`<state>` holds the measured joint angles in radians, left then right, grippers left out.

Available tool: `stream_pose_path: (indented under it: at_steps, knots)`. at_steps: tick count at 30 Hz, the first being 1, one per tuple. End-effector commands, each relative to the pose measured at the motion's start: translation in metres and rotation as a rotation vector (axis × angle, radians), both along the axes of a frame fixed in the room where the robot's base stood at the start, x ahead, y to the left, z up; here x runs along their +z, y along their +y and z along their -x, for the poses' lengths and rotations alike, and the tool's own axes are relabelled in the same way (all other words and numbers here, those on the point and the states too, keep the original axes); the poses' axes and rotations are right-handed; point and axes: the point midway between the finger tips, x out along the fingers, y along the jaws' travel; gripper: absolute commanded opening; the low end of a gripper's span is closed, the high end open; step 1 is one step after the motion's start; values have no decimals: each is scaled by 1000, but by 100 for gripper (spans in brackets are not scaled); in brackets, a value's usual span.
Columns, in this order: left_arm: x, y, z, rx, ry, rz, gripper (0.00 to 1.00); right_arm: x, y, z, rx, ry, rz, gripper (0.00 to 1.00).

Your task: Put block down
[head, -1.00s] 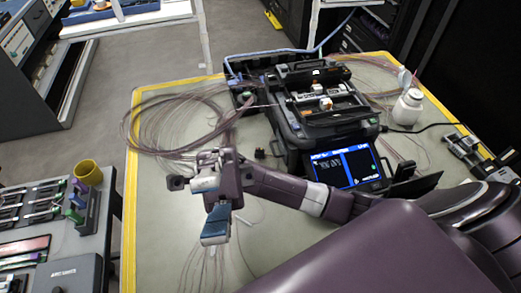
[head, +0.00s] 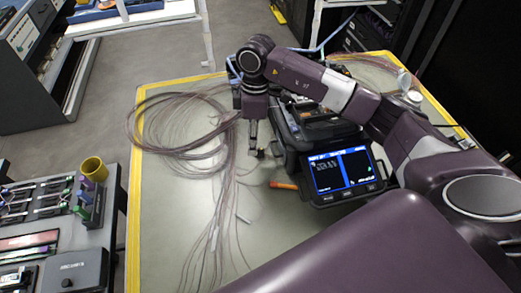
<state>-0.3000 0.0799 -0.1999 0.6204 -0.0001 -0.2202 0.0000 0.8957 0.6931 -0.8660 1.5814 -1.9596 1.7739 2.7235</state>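My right gripper (head: 253,140) hangs pointing down beside the left side of the black fusion splicer (head: 290,125), low over the mat. Its fingers show edge-on as a narrow grey shape, so I cannot tell whether they are open or shut. A small dark block (head: 262,154) is at the fingertips' right, close to the splicer. I cannot tell whether the fingers touch it. My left gripper is out of view.
The splicer's lit screen (head: 342,172) faces front. Coiled fibres (head: 175,125) and loose strands cover the mat's left part. An orange stick (head: 284,185) lies before the splicer. A white bottle (head: 413,98) stands at right. A yellow cup (head: 93,168) stands on the left bench.

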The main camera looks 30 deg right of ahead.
Motion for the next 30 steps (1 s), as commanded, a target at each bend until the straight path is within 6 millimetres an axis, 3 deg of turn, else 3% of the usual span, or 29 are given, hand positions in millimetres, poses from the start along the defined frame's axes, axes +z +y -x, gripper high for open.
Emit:
stream_pose_path:
  at_steps: [3, 6, 22, 30]
  knots:
    - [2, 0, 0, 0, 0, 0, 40, 8, -26, -18, -128, -47, 81, 28]
    - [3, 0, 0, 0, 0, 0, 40, 6, -34, -22, -169, -60, 105, 28]
    - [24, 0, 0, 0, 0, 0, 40, -61, -34, -23, -169, -59, 104, 28]
    - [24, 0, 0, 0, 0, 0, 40, -69, -35, -24, -168, -62, 103, 28]
